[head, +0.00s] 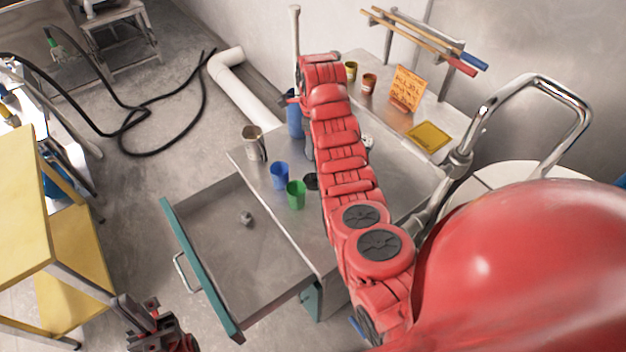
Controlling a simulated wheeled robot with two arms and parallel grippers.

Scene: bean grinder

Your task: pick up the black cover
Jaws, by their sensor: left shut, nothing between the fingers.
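A small black round thing (311,181), likely the black cover, lies on the metal table beside a green cup (296,194). My red right arm partly hides it. My left gripper (146,316) is at the lower left near the picture's bottom edge, shut and empty. It is left of the open drawer and well away from the black thing. My right arm reaches across the table toward the back. Only a small dark part of the right gripper (287,100) shows at its far end, and its jaws are hidden.
A blue cup (279,175), a metal pitcher (254,143) and a blue container (294,118) stand on the table. The open drawer (215,225) holds a small grey object (246,218). A yellow tray (428,136) and an orange sign (407,88) are at the back right.

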